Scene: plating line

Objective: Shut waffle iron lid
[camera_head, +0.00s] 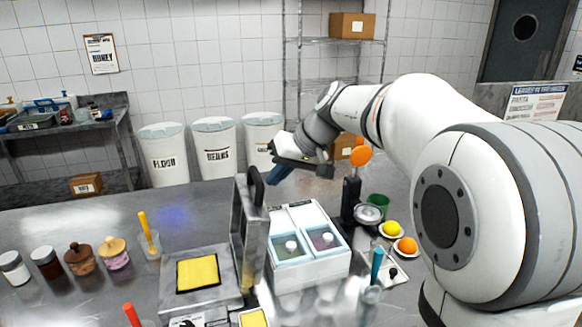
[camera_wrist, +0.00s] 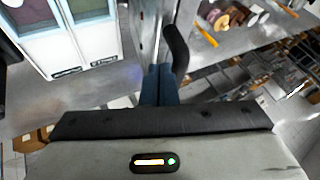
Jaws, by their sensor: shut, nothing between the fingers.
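The waffle iron (camera_head: 163,292) stands on the metal counter with its yellow cooking plate (camera_head: 198,272) uncovered. Its lid (camera_head: 248,240) is open and stands upright along the right side of the base. A black curved handle (camera_head: 258,186) is near the lid's top; it also shows in the wrist view (camera_wrist: 177,48). My gripper (camera_head: 273,178) is shut and empty, with its blue fingers just right of the handle. In the wrist view the blue fingertips (camera_wrist: 159,72) are close beside the handle and lid; I cannot tell whether they touch.
A white two-lidded container (camera_head: 310,273) stands just right of the lid. Farther right are a black dispenser (camera_head: 351,200), a lemon (camera_head: 391,228) and an orange (camera_head: 406,246). Several jars (camera_head: 80,260) and a cup with a yellow utensil (camera_head: 150,243) stand left.

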